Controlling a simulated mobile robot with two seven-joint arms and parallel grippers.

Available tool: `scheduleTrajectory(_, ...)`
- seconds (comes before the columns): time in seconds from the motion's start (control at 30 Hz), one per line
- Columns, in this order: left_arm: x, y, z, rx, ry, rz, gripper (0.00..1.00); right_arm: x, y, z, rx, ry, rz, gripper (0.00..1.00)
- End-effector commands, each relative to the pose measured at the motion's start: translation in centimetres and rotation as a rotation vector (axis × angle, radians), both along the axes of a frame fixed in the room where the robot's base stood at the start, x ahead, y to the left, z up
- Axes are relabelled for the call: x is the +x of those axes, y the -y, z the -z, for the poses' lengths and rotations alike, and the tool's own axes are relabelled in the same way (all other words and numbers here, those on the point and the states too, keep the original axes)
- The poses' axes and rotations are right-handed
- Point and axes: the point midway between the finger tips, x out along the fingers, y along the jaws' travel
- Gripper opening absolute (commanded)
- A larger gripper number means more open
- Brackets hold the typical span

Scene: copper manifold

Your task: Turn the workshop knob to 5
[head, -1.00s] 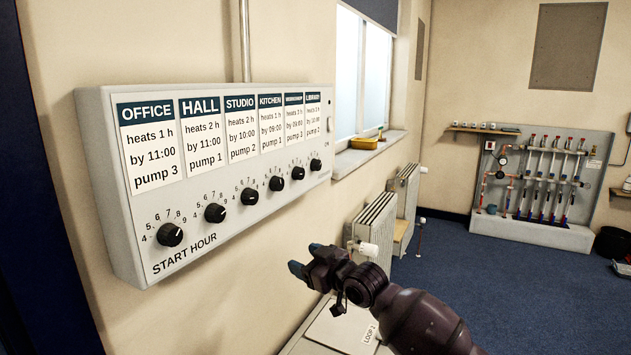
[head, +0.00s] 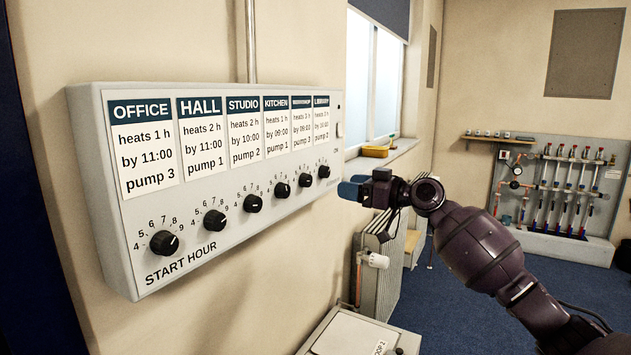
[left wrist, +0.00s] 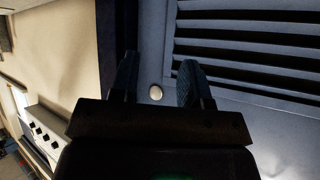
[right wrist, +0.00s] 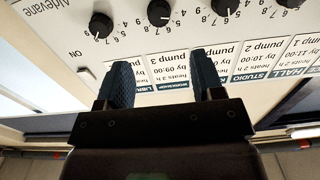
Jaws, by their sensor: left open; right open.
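The workshop knob (head: 305,180) is a small black dial, second from the right in the row on the white heating panel (head: 120,255). It also shows at the top of the right wrist view (right wrist: 158,12), upside down; I cannot read its setting surely. The workshop label (head: 302,101) is above it. My right gripper (head: 350,190) is open and empty, just right of the panel's right end in the head view. In the right wrist view its fingers (right wrist: 157,82) spread below the knob row, apart from the knob. My left gripper (left wrist: 157,82) is open and empty, away from the panel.
The library knob (head: 324,171) is close on the right of the workshop knob, the kitchen knob (head: 281,190) on its left. A switch (head: 339,130) sits at the panel's right end.

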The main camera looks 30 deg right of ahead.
Motion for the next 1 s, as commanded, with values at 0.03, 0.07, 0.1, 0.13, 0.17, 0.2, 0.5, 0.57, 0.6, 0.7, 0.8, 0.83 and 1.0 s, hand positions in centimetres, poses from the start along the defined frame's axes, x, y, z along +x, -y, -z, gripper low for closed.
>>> scheduleTrajectory(0.03,-0.2,0.0,0.1,0.001,-0.004,-0.001,0.43,0.2,-0.1,0.0,-0.002,0.002,0.0,0.61)
scheduleTrajectory(0.07,-0.3,-0.1,0.2,0.0,-0.006,-0.002,0.43,0.4,-0.2,0.0,-0.003,0.003,0.001,0.61)
scheduleTrajectory(0.1,-0.4,-0.1,0.3,0.0,-0.01,-0.002,0.43,0.7,-0.4,0.0,-0.002,0.002,0.001,0.61)
scheduleTrajectory(0.13,-0.6,-0.1,0.4,0.001,-0.013,-0.003,0.43,1.0,-0.5,-0.1,-0.002,0.003,0.001,0.61)
scheduleTrajectory(0.17,-0.7,-0.1,0.5,0.0,-0.016,-0.004,0.43,1.3,-0.8,-0.1,-0.002,0.003,0.0,0.61)
scheduleTrajectory(0.2,-0.8,-0.2,0.6,0.001,-0.02,-0.005,0.43,1.7,-1.0,-0.1,-0.002,0.003,0.0,0.61)
scheduleTrajectory(0.5,-1.0,-0.2,0.9,0.002,-0.025,-0.006,0.43,6.0,-3.5,0.0,0.0,0.001,0.001,0.61)
scheduleTrajectory(0.57,-0.9,-0.2,0.9,0.001,-0.022,-0.005,0.43,6.7,-4.0,0.0,0.0,0.001,0.0,0.61)
scheduleTrajectory(0.6,-0.8,-0.2,0.8,0.001,-0.021,-0.005,0.43,7.2,-4.3,0.0,-0.001,0.002,0.001,0.61)
scheduleTrajectory(0.7,-0.6,-0.1,0.7,0.001,-0.015,-0.003,0.43,8.2,-4.8,0.0,-0.002,0.001,0.001,0.61)
scheduleTrajectory(0.8,-0.3,-0.1,0.5,0.0,-0.009,-0.002,0.43,8.8,-5.1,0.0,0.0,0.001,0.002,0.61)
scheduleTrajectory(0.83,-0.3,-0.1,0.4,0.0,-0.007,-0.002,0.43,8.9,-5.2,0.1,-0.001,0.001,0.002,0.61)
scheduleTrajectory(1.0,0.0,0.0,0.1,0.0,0.0,0.0,0.43,9.2,-5.5,0.0,-0.003,0.002,0.001,0.61)
